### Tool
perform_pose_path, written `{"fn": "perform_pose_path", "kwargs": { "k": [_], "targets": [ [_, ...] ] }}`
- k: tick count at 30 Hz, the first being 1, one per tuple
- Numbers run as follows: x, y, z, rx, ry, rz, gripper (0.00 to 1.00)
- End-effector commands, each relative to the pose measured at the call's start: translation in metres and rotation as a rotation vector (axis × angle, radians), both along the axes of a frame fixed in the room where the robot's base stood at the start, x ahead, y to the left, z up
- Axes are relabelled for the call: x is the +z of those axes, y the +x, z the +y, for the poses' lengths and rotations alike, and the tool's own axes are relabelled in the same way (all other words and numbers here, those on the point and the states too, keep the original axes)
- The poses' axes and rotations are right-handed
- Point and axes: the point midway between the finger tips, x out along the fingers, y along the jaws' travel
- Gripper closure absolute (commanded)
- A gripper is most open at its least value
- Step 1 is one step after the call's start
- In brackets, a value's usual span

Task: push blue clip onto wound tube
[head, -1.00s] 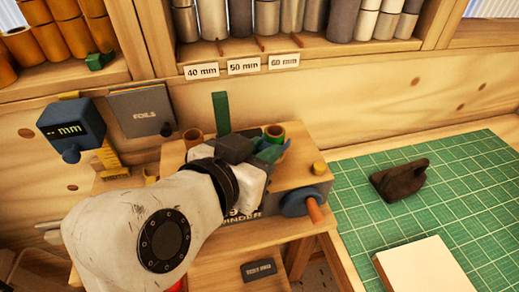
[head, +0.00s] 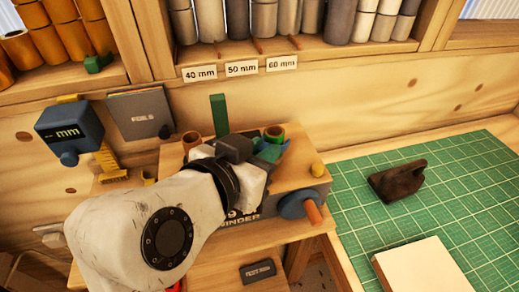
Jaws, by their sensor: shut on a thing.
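My gripper (head: 270,154) is over the winder (head: 292,178), mostly hidden by my own white wrist. It is shut on a small blue piece, seemingly the blue clip (head: 286,145), of which only a sliver shows. A green-rimmed tube (head: 274,133) with a brown inside stands upright just behind the jaws; it looks like the wound tube. I cannot tell whether the clip touches it. A plain brown tube (head: 192,140) stands at the left of the winder.
A tall green upright (head: 219,115) stands behind my wrist. The green mat (head: 440,190) holds a dark tool (head: 398,182) and a pale block (head: 422,272). Shelves of rolls line the back.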

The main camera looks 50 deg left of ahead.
Motion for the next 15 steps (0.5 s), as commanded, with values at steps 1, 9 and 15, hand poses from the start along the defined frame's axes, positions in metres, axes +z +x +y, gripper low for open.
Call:
{"fn": "perform_pose_path", "kwargs": {
  "k": [1, 9, 15],
  "targets": [
    [0.0000, -0.0001, 0.0000, 0.000, 0.000, 0.000, 1.00],
    [0.0000, -0.0001, 0.0000, 0.000, 0.000, 0.000, 0.69],
    [0.0000, -0.0001, 0.0000, 0.000, 0.000, 0.000, 0.49]
  ]
}}
